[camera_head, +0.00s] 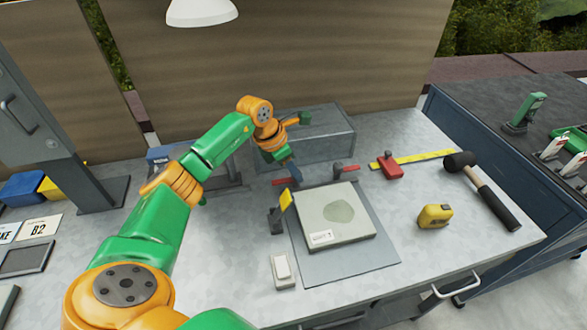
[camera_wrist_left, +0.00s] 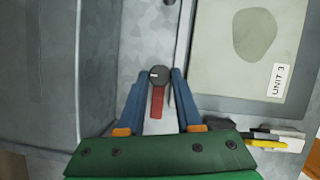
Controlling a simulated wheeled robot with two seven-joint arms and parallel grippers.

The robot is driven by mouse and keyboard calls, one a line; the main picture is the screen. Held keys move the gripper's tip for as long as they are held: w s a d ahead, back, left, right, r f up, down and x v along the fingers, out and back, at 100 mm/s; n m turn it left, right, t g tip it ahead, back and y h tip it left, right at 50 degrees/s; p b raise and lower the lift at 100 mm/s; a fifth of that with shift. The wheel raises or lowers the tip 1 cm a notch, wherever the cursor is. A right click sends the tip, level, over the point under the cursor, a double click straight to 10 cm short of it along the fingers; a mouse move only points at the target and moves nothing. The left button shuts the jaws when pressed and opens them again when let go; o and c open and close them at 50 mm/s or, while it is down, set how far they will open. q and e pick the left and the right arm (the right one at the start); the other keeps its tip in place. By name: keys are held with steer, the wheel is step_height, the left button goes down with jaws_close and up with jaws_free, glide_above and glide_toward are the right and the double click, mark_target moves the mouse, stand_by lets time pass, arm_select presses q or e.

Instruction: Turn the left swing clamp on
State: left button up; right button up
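The left swing clamp has a red arm (camera_head: 284,181) behind the left part of the plate, pointing left, away from the plate. In the left wrist view its dark round knob (camera_wrist_left: 159,75) and red arm (camera_wrist_left: 157,108) lie between the blue fingers of my left gripper (camera_wrist_left: 159,76). The fingers are apart, one on each side; contact cannot be told. In the head view my left gripper (camera_head: 293,172) hangs over the clamp and partly hides it. The flat plate (camera_head: 350,228), labelled UNIT 3 in the wrist view, lies on a grey base. My right gripper does not show.
Another red-armed clamp (camera_head: 345,168) stands to the right. A yellow lever clamp (camera_head: 285,200) is at the plate's left edge, with a white block (camera_head: 283,270) in front. A grey box (camera_head: 320,137) stands behind. A tape measure (camera_head: 434,216) and mallet (camera_head: 485,192) lie right.

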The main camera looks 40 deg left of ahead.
arm_select(q)
jaws_close()
steer(key=shift+d+r+n+t+y+p, duration=0.1)
steer(key=shift+n+t+y+p, duration=0.25)
steer(key=shift+n, duration=0.75)
steer(key=shift+n+y, duration=0.35)
steer(key=shift+n, duration=0.55)
steer(key=n, duration=0.1)
steer(key=n+y, duration=0.1)
steer(key=shift+d+n, duration=0.2)
steer(key=shift+n, duration=0.1)
steer(key=n+y, duration=0.1)
steer(key=n, duration=0.1)
steer(key=n+y+b, duration=0.1)
steer(key=n, duration=0.2)
steer(key=shift+w+d+n, duration=0.1)
steer(key=shift+d+n, duration=0.1)
steer(key=shift+n, duration=0.1)
steer(key=n+g+y+b, duration=0.1)
steer(key=n, duration=0.1)
steer(key=n+g+b, duration=0.1)
steer(key=n, duration=0.2)
steer(key=shift+w+d+y, duration=0.1)
steer(key=shift+y, duration=0.3)
steer(key=shift+n, duration=0.4)
